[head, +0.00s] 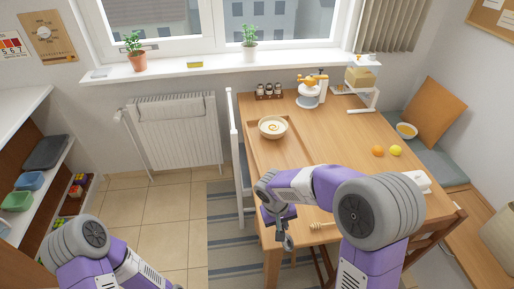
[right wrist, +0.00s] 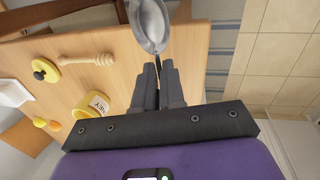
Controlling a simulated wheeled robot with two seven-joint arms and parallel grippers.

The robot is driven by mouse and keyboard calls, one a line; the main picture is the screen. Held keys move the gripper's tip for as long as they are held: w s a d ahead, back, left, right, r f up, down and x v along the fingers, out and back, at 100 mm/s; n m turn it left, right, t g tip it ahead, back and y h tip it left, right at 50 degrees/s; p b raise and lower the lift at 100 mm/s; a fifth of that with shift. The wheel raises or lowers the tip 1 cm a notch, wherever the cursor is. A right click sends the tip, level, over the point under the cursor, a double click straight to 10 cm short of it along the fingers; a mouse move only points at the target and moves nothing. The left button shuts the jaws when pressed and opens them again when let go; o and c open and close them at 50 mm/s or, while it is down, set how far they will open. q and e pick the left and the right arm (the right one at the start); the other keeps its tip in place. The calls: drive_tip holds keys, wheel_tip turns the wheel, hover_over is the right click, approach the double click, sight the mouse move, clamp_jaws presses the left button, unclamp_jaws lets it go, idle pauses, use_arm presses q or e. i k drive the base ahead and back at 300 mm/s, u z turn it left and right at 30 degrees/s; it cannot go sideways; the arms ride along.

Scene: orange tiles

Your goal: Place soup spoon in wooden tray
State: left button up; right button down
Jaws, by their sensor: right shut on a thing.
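The wooden tray (head: 268,157) lies on the left part of the table, with a cream bowl (head: 272,127) standing at its far end. My right gripper (head: 281,222) is at the table's near left edge, nearer to me than the tray. It is shut on the soup spoon (head: 288,242), a grey metal spoon. In the right wrist view the spoon's bowl (right wrist: 150,22) sticks out beyond the closed fingers (right wrist: 158,72); its handle is mostly hidden between them. My left arm shows at the lower left, but its gripper is out of view.
A wooden honey dipper (head: 320,226) lies on the table right of the gripper. In the right wrist view a yellow honey jar (right wrist: 92,104) and its lid (right wrist: 43,70) are near it. An orange (head: 378,151) and a lemon (head: 396,151) lie further right. A white chair (head: 236,150) stands at the table's left edge.

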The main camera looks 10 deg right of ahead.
sight(284, 163)
drive_tip(key=u, duration=1.2)
drive_tip(key=i, duration=2.65)
drive_tip(key=z, duration=3.3)
drive_tip(key=i, duration=1)
